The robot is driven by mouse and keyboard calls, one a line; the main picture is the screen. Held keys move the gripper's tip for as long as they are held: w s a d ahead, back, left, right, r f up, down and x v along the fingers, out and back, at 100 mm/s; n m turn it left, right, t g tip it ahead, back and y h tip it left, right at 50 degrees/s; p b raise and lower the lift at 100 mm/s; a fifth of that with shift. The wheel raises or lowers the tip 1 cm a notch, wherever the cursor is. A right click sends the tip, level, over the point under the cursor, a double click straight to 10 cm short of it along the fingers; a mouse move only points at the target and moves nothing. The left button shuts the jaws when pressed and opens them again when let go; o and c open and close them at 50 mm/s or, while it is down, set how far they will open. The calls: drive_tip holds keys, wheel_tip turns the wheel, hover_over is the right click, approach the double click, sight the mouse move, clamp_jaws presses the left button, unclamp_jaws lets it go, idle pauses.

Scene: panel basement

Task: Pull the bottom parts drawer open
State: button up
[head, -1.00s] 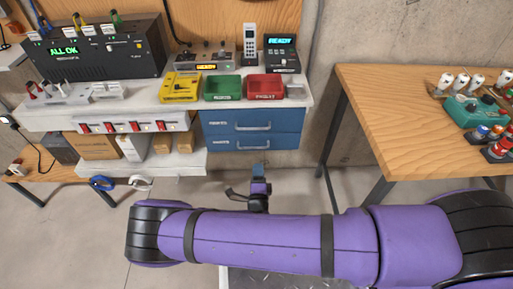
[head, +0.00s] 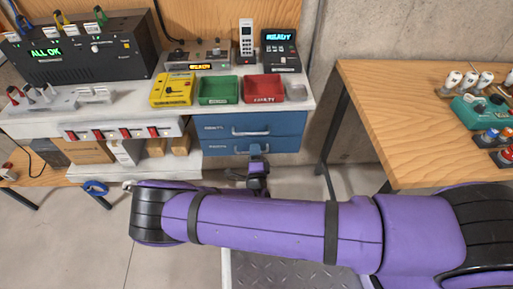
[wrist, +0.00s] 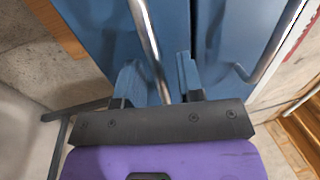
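The blue bottom parts drawer (head: 222,146) is below the blue top drawer (head: 222,127) under the bench, and both look shut. In the head view my gripper (head: 256,150) is at the bottom drawer's front and hides part of its handle. In the wrist view the drawers are turned sideways, with the bottom drawer (wrist: 100,25) on the left. Its metal bar handle (wrist: 148,38) runs between the two fingers of my gripper (wrist: 157,82). The fingers are apart, one on each side of the bar, with gaps visible.
The top drawer's handle (wrist: 262,62) is right of my fingers in the wrist view. Above the drawers, the bench (head: 300,100) holds a green tray (head: 218,90) and a red tray (head: 264,89). A wooden table (head: 400,120) stands at the right. Floor is open before the drawers.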

clamp_jaws()
